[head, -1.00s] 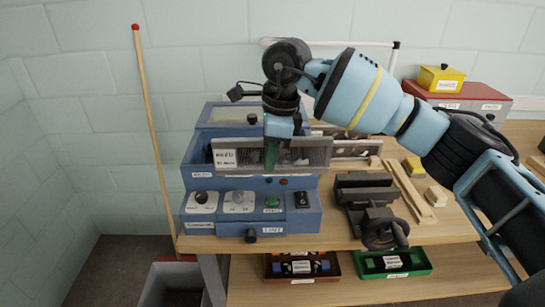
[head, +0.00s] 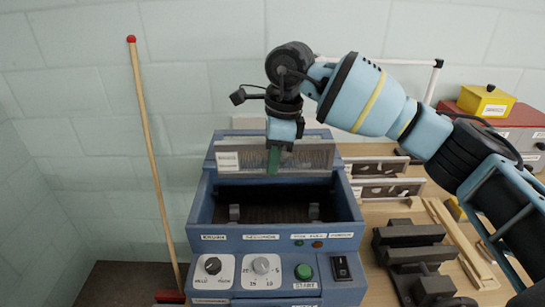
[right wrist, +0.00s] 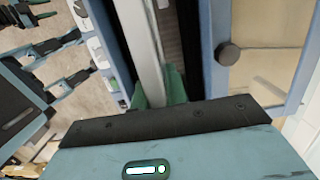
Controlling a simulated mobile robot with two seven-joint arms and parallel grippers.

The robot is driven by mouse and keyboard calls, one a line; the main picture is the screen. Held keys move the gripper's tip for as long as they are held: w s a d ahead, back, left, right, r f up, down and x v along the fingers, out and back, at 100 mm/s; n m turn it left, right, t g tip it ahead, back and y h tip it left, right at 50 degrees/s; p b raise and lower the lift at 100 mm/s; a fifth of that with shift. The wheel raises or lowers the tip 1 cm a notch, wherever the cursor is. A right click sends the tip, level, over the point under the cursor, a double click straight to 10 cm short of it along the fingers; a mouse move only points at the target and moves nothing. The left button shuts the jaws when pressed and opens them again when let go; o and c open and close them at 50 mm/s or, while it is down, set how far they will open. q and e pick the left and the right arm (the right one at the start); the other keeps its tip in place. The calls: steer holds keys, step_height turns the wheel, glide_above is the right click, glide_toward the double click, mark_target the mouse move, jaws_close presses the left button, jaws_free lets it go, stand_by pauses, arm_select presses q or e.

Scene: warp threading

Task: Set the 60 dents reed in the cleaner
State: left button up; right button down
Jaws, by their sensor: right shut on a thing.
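My right gripper (head: 273,160) has green fingertips and is shut on a long grey reed (head: 312,157) near its middle. The reed is level, with a white label at its left end too small to read. In the head view it appears at the back of the blue cleaner (head: 202,206), above its open tank (head: 260,212); the exact height gap cannot be told. Two dark supports show inside the tank. In the right wrist view the reed (right wrist: 148,45) runs away between the green fingertips (right wrist: 158,90), beside a blue cleaner wall (right wrist: 212,45). My left gripper is not in view.
Knobs (head: 260,265), a green button (head: 303,271) and a black switch (head: 341,267) sit on the cleaner's front. More framed reeds (head: 385,190) stand at right, behind a dark vise (head: 410,236). A red-tipped stick (head: 152,150) leans at left.

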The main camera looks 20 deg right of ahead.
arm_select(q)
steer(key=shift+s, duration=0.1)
arm_select(e)
steer(key=shift+s, duration=0.1)
